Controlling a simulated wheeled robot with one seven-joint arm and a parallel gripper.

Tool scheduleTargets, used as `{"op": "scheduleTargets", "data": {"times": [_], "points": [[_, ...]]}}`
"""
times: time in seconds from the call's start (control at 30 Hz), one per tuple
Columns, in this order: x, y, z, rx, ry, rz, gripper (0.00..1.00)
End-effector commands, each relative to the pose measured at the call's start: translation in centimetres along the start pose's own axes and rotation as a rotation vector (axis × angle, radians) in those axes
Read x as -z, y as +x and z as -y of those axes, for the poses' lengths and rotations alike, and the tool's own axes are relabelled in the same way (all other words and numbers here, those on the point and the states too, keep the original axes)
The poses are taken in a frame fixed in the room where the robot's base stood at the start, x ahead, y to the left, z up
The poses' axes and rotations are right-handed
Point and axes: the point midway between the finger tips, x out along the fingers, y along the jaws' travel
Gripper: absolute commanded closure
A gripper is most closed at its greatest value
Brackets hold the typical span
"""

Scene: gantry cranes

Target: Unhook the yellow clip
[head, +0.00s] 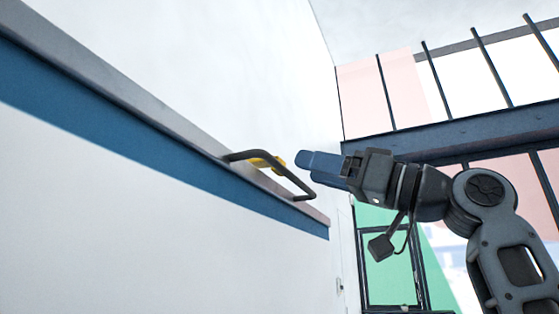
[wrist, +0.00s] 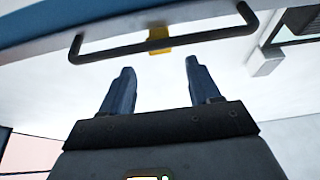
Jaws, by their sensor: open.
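The yellow clip (head: 266,161) is on a dark bar handle (head: 278,173) that stands out from a grey rail on the wall. The bar hides part of the clip. In the wrist view the clip (wrist: 159,39) sits at the middle of the bar (wrist: 110,52). My gripper (head: 305,163) is just right of the bar in the head view, its blue fingers pointing at the clip. In the wrist view my gripper (wrist: 159,65) is open and empty, with one finger to each side of the clip's line. The fingertips are short of the bar and clip.
The white wall carries a grey rail (head: 120,95) and a blue stripe (head: 130,145) along the left. A blue beam (head: 470,132), dark bars and a green-paned frame (head: 388,270) stand at the right. A pale box (wrist: 265,61) is right of the bar. Between fingertips and clip is free air.

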Motion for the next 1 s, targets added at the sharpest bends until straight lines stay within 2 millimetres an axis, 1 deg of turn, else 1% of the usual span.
{"op": "scheduleTargets", "data": {"times": [0.17, 0.4, 0.53, 0.7, 0.93, 1.0], "points": [[0.3, 1.9, 0.1, 0.005, 0.002, 0.001, 0.38], [0.3, 5.6, 0.1, 0.004, 0.002, 0.001, 0.38], [0.3, 7.0, 0.1, 0.002, 0.001, 0.000, 0.38], [0.1, 7.7, 0.1, 0.001, 0.000, 0.000, 0.38], [0.0, 7.8, 0.0, 0.001, 0.000, 0.000, 0.38], [0.0, 7.8, 0.0, 0.001, 0.000, 0.000, 0.44]]}}
